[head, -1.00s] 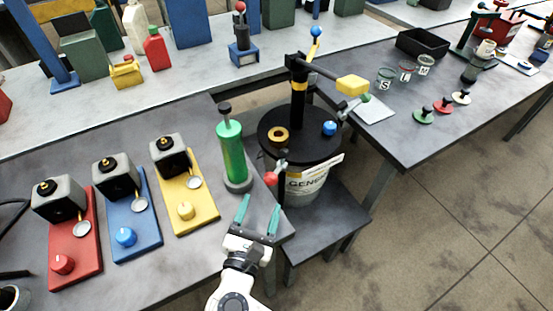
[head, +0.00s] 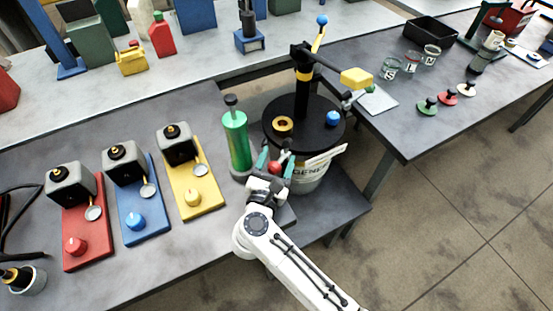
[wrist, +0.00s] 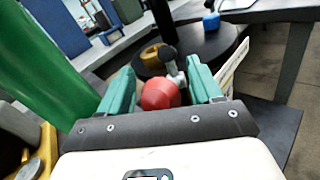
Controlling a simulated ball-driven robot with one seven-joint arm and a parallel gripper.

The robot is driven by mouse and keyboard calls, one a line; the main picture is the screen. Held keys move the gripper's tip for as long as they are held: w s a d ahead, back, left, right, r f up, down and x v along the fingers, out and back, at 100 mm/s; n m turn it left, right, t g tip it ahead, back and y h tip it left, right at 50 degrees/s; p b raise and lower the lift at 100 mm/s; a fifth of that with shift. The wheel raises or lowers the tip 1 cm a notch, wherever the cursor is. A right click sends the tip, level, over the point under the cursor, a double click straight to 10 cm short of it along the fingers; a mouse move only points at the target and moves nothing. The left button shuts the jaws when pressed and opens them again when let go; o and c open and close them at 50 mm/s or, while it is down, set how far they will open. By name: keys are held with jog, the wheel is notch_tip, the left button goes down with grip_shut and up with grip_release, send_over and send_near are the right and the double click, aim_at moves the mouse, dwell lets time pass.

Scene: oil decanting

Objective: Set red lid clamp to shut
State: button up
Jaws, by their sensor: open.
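The red lid clamp (head: 275,167) is a small lever with a red ball knob at the near left edge of the black drum lid (head: 325,135). My gripper (head: 274,165) is open at the clamp, its two teal fingers on either side of the red knob. In the wrist view the red knob (wrist: 160,93) sits between the fingertips (wrist: 165,90), with its grey metal lever behind it leading to the lid. I cannot tell whether the fingers touch the knob. The drum's white label (head: 313,172) is partly hidden by my gripper.
A green cylinder (head: 237,140) stands close to the left of my gripper. A black pump column (head: 302,85) with a yellow handle (head: 356,78) rises from the lid, and a blue knob (head: 333,118) is on its right. Red, blue and yellow stations (head: 206,195) are on the left bench.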

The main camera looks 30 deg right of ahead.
grip_shut()
dwell(0.6)
